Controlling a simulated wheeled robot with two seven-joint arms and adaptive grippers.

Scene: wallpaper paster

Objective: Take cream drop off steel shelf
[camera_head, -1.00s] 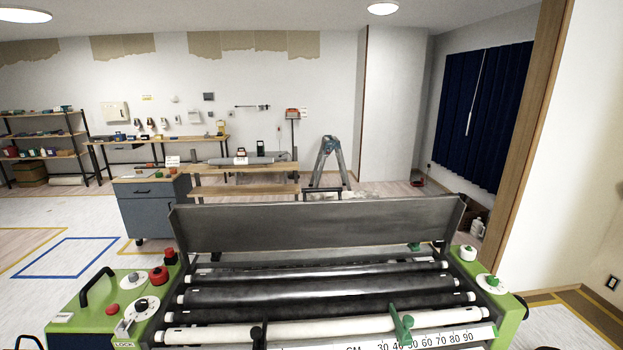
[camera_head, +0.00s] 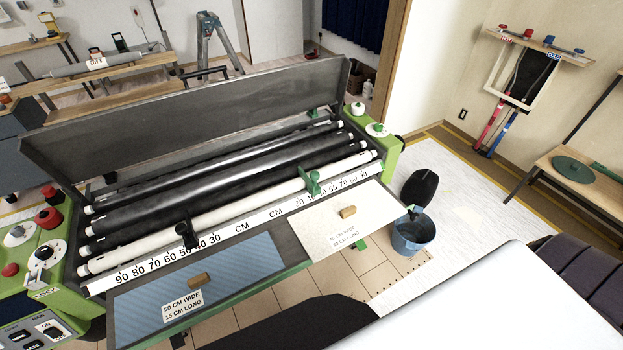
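A cream drop (camera_head: 372,215) lies flat on the right part of the steel shelf (camera_head: 290,243) at the front of the pasting machine. It carries a small tan block (camera_head: 348,212) and a printed size label. A blue striped drop (camera_head: 235,277) lies to its left on the same shelf. The blue drop has its own tan block (camera_head: 201,280) and a white label reading 50 cm wide, 15 cm long. Neither of my grippers shows in the view, so what they hold cannot be seen.
Behind the shelf are the machine's rollers (camera_head: 220,195) and raised grey cover (camera_head: 190,110). A blue bucket (camera_head: 412,236) stands on the floor right of the cream drop. A wall rack (camera_head: 527,75) and a wooden bench (camera_head: 590,180) are at the right. A large white surface fills the bottom right.

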